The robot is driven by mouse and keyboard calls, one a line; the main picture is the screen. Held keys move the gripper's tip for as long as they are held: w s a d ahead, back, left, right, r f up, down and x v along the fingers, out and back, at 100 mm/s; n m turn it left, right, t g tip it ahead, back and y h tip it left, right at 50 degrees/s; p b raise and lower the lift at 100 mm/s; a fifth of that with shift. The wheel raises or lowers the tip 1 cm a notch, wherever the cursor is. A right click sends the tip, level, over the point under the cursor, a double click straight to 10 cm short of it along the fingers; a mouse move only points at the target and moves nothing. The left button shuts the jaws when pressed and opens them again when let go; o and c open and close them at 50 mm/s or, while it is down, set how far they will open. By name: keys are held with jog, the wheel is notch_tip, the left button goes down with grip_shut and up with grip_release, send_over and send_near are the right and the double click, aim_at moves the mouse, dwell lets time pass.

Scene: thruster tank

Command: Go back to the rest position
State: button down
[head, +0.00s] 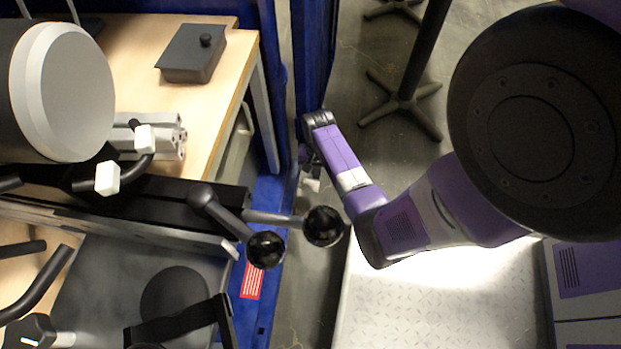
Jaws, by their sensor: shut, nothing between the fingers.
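My purple and dark arm reaches from the right side of the head view to the middle. My gripper (312,184) hangs below the arm's dark end, beside the blue frame, and is partly hidden by the arm. It is small in the picture, and its fingers look shut with nothing held. It is apart from the two black ball knobs, which are below it in the picture.
Black ball knobs (323,226) on levers (272,218) stick out at the tank's edge. A blue frame post (307,60) stands close to my gripper. A wooden bench (215,95) holds a dark lidded box (192,53).

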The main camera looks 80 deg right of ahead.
jog(key=shift+r+p, duration=0.65)
jog(key=shift+r, duration=0.15)
